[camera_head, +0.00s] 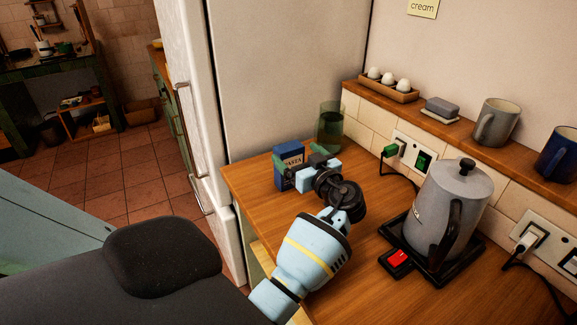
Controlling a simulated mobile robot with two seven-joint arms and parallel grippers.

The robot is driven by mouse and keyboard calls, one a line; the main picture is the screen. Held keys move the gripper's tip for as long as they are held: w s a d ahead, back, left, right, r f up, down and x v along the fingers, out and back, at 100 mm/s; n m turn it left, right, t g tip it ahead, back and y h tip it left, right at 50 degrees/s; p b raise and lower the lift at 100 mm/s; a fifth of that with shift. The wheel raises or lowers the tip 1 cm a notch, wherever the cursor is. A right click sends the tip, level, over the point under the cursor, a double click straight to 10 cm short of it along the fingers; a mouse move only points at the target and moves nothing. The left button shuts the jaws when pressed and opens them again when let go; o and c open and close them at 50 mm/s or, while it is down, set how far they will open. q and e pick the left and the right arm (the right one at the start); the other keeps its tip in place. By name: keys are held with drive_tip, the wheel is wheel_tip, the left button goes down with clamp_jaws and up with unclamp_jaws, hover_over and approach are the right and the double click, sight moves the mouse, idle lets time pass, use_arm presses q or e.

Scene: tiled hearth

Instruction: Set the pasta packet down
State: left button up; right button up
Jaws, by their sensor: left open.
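The blue pasta packet (288,156) with a white label stands upright on the wooden counter (357,222), near its left end by the fridge. My left gripper (290,168) is at the packet, with one finger on either side of it in the picture. Its jaws are open. My right gripper is not in view.
A green glass (331,127) stands just behind the packet. A grey kettle (446,208) on a black base stands to the right, with a red switch (397,260) in front. The ledge holds an egg tray (388,92) and mugs (496,122). The fridge (282,75) borders the left.

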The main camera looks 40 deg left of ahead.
sight(293, 150)
use_arm(q)
drive_tip(key=x, duration=0.3)
drive_tip(key=shift+a+r+p, duration=0.1)
drive_tip(key=shift+a+p, duration=0.2)
drive_tip(key=shift+a, duration=0.1)
drive_tip(key=shift+w+a, duration=0.2)
drive_tip(key=shift+a, duration=0.25)
drive_tip(key=c, duration=1.8)
drive_tip(key=shift+o, duration=0.2)
